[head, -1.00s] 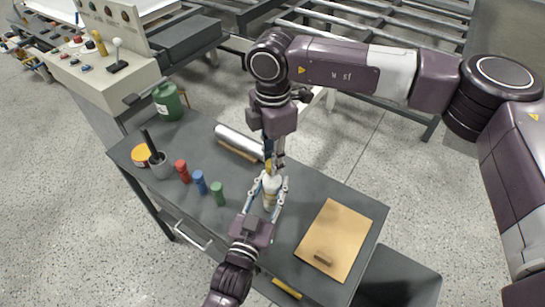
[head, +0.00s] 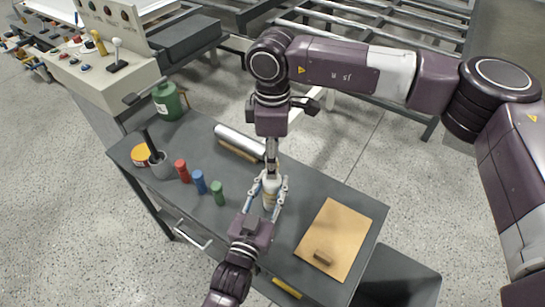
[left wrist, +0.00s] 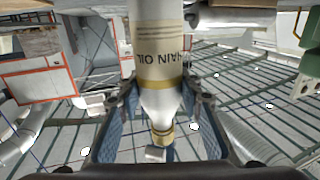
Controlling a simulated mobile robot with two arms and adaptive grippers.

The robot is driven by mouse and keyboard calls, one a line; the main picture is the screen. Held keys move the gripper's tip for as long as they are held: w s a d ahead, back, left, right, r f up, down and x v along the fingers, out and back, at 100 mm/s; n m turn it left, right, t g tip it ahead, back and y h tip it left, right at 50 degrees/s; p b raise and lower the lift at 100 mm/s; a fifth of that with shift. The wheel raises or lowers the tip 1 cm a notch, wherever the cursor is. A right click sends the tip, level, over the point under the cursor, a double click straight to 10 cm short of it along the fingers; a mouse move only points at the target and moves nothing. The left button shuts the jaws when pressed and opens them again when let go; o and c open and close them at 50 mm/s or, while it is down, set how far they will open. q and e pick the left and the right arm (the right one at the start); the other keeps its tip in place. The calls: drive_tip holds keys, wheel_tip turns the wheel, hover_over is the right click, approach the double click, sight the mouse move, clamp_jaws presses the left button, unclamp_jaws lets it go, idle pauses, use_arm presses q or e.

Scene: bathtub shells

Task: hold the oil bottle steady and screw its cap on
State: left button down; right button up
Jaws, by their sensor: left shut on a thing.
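The oil bottle (head: 269,194) stands upright above the dark workbench, pale with a yellowish band. My left gripper (head: 270,184) is shut on it, one finger on each side. In the left wrist view the bottle (left wrist: 158,60) appears upside down, with its label and tapered shoulder between the fingers. A yellow part (left wrist: 162,132) sits at its neck; whether this is the cap or a collar I cannot tell. My right gripper (head: 271,162) points down directly over the bottle top, its fingers seen edge-on. It hides the cap in the head view.
Red (head: 182,171), blue (head: 199,182) and green (head: 218,193) small cylinders stand left of the bottle. A silver roll (head: 240,141) lies behind it. A tan board (head: 345,232) lies at right. A green jug (head: 167,102) stands at back left.

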drive_tip(key=shift+r, duration=2.25)
drive_tip(key=shift+c, duration=0.4)
